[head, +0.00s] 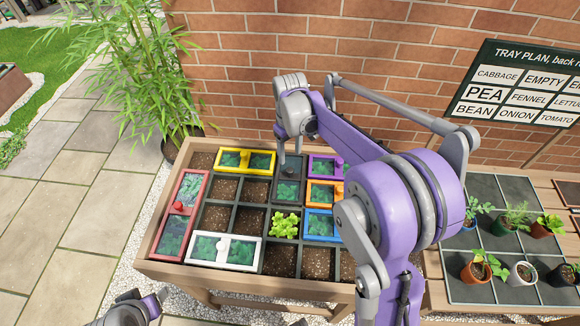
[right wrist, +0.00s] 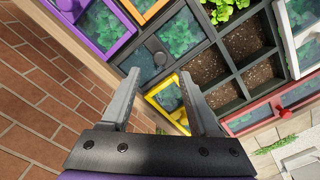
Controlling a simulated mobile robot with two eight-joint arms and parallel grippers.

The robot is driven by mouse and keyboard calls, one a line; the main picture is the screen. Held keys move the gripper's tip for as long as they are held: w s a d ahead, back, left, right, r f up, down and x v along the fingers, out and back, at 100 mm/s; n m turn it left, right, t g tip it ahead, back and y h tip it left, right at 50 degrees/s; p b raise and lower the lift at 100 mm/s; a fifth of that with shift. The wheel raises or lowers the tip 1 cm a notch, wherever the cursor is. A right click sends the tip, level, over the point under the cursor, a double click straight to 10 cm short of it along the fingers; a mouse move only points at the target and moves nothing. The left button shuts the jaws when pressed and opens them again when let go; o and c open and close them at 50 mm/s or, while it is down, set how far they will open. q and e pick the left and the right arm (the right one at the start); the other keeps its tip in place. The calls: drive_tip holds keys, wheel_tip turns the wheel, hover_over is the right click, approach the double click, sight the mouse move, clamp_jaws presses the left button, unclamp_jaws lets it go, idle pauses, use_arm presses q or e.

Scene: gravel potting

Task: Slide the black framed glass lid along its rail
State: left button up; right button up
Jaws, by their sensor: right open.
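The black framed glass lid (head: 287,190) lies on the planter between the yellow lid and the purple and orange lids, with dark green leaves under its glass. In the right wrist view the black lid (right wrist: 180,36) has a round dark knob (right wrist: 161,59). My right gripper (right wrist: 160,78) is open and empty, its two fingers spread, with the knob just beyond the gap between the tips. In the head view the right gripper (head: 284,158) points down over the far end of the black lid, and its fingers are small there.
The planter (head: 160,236) also holds yellow (head: 246,151), red (head: 181,207), white (head: 194,239), purple (head: 322,157), orange (head: 318,182) and blue (head: 318,213) framed lids. A bright green plant (head: 284,225) stands in an uncovered cell. A brick wall rises behind; potted seedlings stand right.

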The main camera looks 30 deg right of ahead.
sight(290, 170)
wheel_tip(290, 170, down, 8)
drive_tip(key=shift+r, duration=0.2)
clamp_jaws()
idle(0.4)
idle(1.0)
